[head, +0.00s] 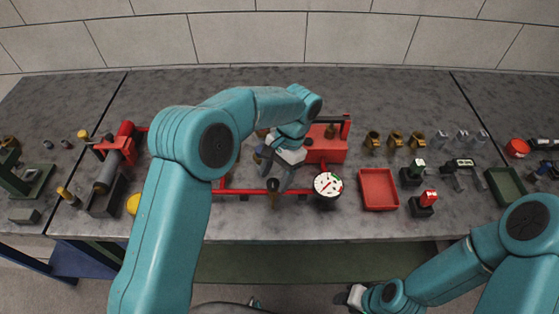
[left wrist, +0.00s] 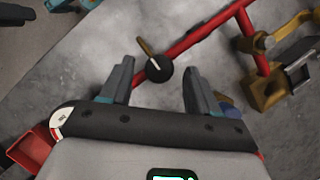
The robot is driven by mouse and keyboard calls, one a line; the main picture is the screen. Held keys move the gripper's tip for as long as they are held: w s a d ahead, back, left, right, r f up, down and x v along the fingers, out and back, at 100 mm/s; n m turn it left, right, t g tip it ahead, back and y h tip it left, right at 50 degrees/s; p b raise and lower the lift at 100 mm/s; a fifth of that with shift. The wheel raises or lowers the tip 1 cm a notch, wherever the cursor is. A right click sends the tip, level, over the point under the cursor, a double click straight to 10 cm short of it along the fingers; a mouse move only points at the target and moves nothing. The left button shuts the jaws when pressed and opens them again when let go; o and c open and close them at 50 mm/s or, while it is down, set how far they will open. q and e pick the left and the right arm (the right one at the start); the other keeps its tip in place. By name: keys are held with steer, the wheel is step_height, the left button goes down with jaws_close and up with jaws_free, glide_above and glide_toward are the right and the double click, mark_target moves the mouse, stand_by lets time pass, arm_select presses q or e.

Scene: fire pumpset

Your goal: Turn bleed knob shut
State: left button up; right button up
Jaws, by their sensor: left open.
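The bleed knob looks to be the small black round knob (head: 273,184) with a brass stem below it, on the red pipe (head: 240,191) at the bench's front middle. In the left wrist view the black knob (left wrist: 159,69) bears a pale line and stands just beyond the fingertips, roughly between them. My left gripper (head: 273,180) is open and empty, over the knob from behind; it also shows in the left wrist view (left wrist: 155,75). Its fingers look apart from the knob. My right gripper (head: 357,295) is low in front of the bench, its fingers hardly visible.
A white-faced gauge (head: 327,185) is right of the knob, close to my left gripper. A red block (head: 326,150) stands behind it. A red tray (head: 378,188) lies further right, with brass fittings (head: 395,140) behind. Bare bench is free at the back.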

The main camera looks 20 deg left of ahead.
arm_select(q)
steer(key=p+v, duration=0.4)
steer(key=v, duration=1.2)
